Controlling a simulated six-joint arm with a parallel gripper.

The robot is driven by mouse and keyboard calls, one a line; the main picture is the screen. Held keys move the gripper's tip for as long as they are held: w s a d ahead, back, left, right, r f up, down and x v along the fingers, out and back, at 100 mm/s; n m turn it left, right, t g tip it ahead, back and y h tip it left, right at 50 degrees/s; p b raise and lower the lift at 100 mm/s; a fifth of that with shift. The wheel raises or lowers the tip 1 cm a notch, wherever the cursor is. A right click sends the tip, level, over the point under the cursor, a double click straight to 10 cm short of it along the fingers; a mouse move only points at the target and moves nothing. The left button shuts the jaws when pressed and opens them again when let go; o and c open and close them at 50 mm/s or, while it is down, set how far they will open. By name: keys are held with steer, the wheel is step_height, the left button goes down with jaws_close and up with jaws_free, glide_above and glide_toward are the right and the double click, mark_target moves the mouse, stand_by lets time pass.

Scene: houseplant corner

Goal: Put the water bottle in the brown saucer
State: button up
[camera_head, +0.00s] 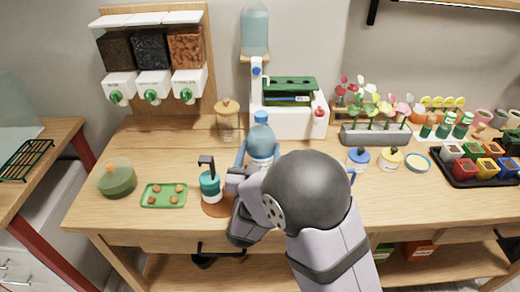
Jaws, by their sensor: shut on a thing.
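The water bottle (261,140), clear blue with a blue cap and a pale label, stands upright near the middle of the table. Its lower part is hidden behind my gripper and arm. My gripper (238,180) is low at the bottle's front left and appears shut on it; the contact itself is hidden. The brown saucer (214,210) lies to the left of my gripper, near the table's front edge. A teal pump bottle (210,186) with a white band and black pump head appears to stand on the saucer. My wrist hides part of the saucer's right side.
A wooden-topped jar (227,118) and a white machine (282,121) stand behind. Small jars and planters fill the right.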

steer(key=o, duration=2)
steer(key=shift+f, duration=0.1)
steer(key=shift+s+r, duration=0.1)
steer(key=shift+r, duration=0.1)
steer(key=s, duration=0.4)
steer(key=s+a+b, duration=0.1)
steer(key=s, duration=0.3)
steer(key=s+a, duration=0.1)
steer(key=s, duration=0.2)
steer(key=shift+s+b, duration=0.35)
steer(key=shift+s, duration=0.05)
